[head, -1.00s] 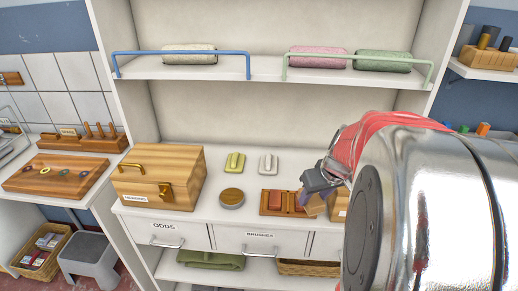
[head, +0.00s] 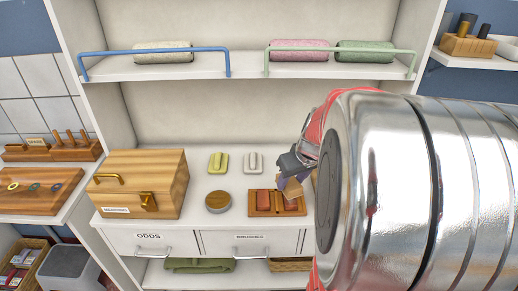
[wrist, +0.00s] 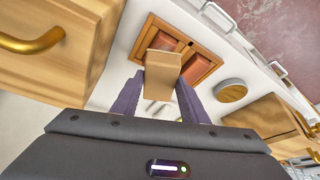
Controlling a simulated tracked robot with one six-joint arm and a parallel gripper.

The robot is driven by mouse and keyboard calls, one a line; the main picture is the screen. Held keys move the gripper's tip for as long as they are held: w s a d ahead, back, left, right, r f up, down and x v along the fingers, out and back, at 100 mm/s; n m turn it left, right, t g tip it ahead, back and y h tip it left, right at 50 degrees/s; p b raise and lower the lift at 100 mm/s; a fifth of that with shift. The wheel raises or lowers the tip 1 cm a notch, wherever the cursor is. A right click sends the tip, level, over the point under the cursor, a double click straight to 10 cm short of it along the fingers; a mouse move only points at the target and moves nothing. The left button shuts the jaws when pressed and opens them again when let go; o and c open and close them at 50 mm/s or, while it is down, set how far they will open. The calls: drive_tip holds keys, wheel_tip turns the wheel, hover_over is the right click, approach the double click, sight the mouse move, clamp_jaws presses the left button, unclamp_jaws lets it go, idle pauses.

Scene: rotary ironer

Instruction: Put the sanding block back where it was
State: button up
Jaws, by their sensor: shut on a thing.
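The sanding block appears to be the tan block (wrist: 163,66) between my gripper's purple-grey fingers in the wrist view. In the head view the block (head: 293,188) shows partly below the fingers. My gripper (head: 288,172) is shut on it and holds it over the right part of a wooden tray (head: 252,212), apparently above it. The tray holds reddish-brown pieces (head: 263,201) and lies on the white counter. In the wrist view the tray (wrist: 206,56) is partly hidden by the block. My arm covers the counter's right side in the head view.
A round tin (head: 218,202) stands left of the tray. Yellow (head: 218,162) and pale grey (head: 253,162) blocks lie behind. A wooden box with brass handles (head: 140,182) stands at the left. A railed shelf (head: 240,68) is above.

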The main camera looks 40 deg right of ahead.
drive_tip(key=shift+w+d+f, duration=0.35)
drive_tip(key=shift+w+d, duration=1.35)
drive_tip(key=shift+w, duration=0.8)
drive_tip(key=shift+w+d+f, duration=0.35)
drive_tip(key=shift+w+d, duration=1.3)
drive_tip(key=shift+w, duration=0.8)
drive_tip(key=shift+w+d+f, duration=0.35)
drive_tip(key=shift+w+d, duration=1.35)
drive_tip(key=shift+w, duration=0.8)
drive_tip(key=shift+f, duration=0.1)
wheel_tip(320, 180, down, 4)
drive_tip(key=shift+f, duration=0.15)
drive_tip(key=shift+w+d+f, duration=0.1)
drive_tip(key=shift+w+f, duration=0.05)
drive_tip(key=shift+f, duration=0.05)
drive_tip(key=o, duration=1)
drive_tip(key=shift+f, duration=0.1)
drive_tip(key=shift+o, duration=0.2)
